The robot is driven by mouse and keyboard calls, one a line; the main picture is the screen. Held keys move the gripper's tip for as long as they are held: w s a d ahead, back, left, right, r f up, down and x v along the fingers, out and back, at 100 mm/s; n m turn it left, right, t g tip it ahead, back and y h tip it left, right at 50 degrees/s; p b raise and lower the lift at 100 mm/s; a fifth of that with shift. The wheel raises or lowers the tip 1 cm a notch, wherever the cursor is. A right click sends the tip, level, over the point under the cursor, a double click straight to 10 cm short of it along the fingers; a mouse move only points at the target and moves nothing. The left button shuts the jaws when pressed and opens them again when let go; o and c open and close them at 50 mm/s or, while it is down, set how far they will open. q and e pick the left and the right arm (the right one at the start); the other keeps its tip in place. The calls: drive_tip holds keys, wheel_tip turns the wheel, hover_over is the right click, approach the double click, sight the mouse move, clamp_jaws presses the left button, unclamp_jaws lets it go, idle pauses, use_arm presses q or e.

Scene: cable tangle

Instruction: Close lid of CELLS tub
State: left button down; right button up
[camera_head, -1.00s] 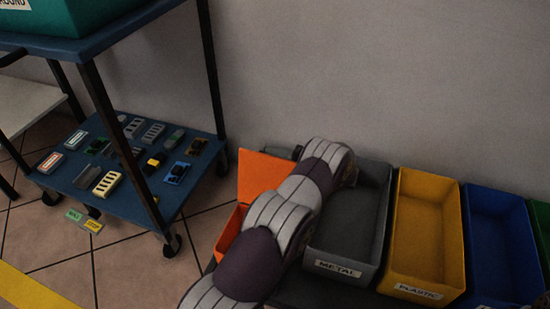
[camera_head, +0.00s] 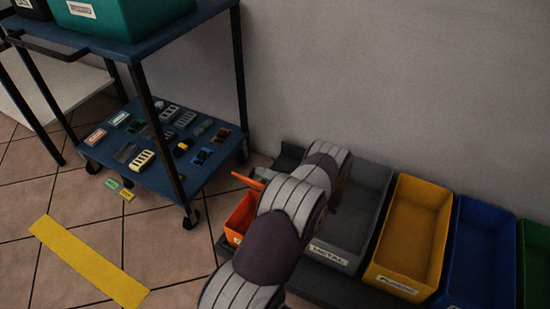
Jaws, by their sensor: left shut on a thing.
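The small orange tub (camera_head: 241,218) stands at the left end of the row of bins. Its label is mostly hidden by my arm, so I cannot read CELLS on it. Its orange lid (camera_head: 248,181) shows nearly edge-on as a thin strip above the tub, tilted and raised off the rim. My left arm reaches over the tub from the bottom of the picture. My left gripper (camera_head: 268,176) is at the lid's right part, shut on it; its fingers are mostly hidden behind my wrist. My right gripper is not in view.
A grey METAL bin (camera_head: 345,215), yellow PLASTIC bin (camera_head: 412,235), blue bin (camera_head: 483,250) and green bin (camera_head: 535,265) stand right of the tub, near the wall. A blue wheeled cart (camera_head: 150,185) with several small devices stands left. Tiled floor lies between.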

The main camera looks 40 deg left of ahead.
use_arm(q)
drive_tip(key=s+d+f+n+b, duration=0.2)
drive_tip(key=s+d+f+n, duration=0.1)
drive_tip(key=s+f+n, duration=0.8)
drive_tip(key=shift+s+d+f+n, duration=0.2)
drive_tip(key=shift+d+f+n, duration=0.15)
drive_tip(key=shift+n, duration=0.25)
drive_tip(key=shift+b, duration=0.3)
drive_tip(key=c, duration=1)
unclamp_jaws()
drive_tip(key=shift+f, duration=0.1)
drive_tip(key=shift+o, duration=0.2)
drive_tip(key=shift+d, duration=0.1)
